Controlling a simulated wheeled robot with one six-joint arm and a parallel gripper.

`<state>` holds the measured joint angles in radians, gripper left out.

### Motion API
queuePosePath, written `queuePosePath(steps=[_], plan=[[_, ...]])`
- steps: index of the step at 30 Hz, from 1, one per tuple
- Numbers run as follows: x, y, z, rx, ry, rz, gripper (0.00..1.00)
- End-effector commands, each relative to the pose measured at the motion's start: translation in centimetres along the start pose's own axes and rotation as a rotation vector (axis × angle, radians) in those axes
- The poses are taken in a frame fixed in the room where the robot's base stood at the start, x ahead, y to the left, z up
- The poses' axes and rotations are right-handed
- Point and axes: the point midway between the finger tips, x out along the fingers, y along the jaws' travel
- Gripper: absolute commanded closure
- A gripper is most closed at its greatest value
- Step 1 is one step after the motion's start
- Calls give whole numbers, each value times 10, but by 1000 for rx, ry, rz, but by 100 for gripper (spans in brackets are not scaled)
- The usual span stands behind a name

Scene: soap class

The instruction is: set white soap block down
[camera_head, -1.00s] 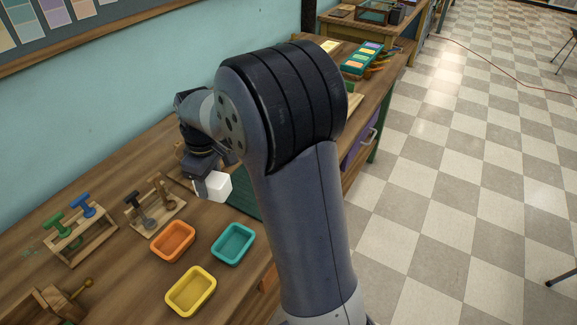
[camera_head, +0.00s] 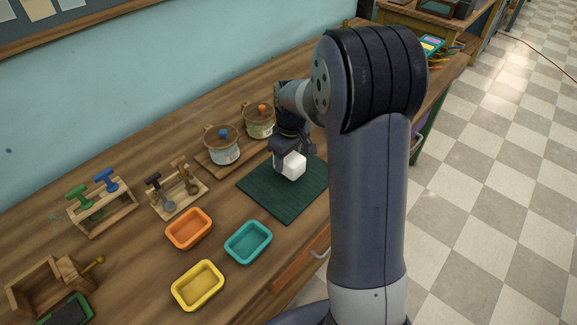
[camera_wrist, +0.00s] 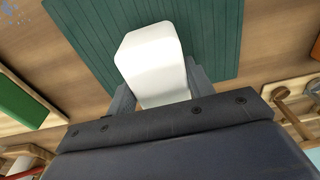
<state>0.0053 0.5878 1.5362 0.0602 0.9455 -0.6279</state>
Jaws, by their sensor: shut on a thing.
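The white soap block (camera_head: 293,165) is in my gripper (camera_head: 284,157), over the dark green mat (camera_head: 270,201). In the wrist view the block (camera_wrist: 152,62) stands between the two grey fingers (camera_wrist: 160,92), which are shut on it. The ribbed green mat (camera_wrist: 215,50) lies behind it in that view. I cannot tell whether the block touches the mat or hangs a little above it.
Orange (camera_head: 189,229), teal (camera_head: 248,242) and yellow (camera_head: 198,285) trays sit left of the mat. Stamp racks (camera_head: 176,193) and a wooden box (camera_head: 40,285) are farther left. Bare mat surrounds the block.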

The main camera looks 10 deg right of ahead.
Motion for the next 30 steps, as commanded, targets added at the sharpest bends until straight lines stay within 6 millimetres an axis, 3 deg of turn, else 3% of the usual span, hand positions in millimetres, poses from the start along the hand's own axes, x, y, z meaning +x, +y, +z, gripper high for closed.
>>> queuePosePath(steps=[7, 19, 20, 27, 30], plan=[[32, 0, 3, -1, -2, -2, 84], [40, 0, 4, 0, 0, 0, 84], [38, 0, 4, 0, 0, 0, 48], [38, 0, 4, 0, 0, 0, 28], [38, 0, 4, 0, 0, 0, 28]])
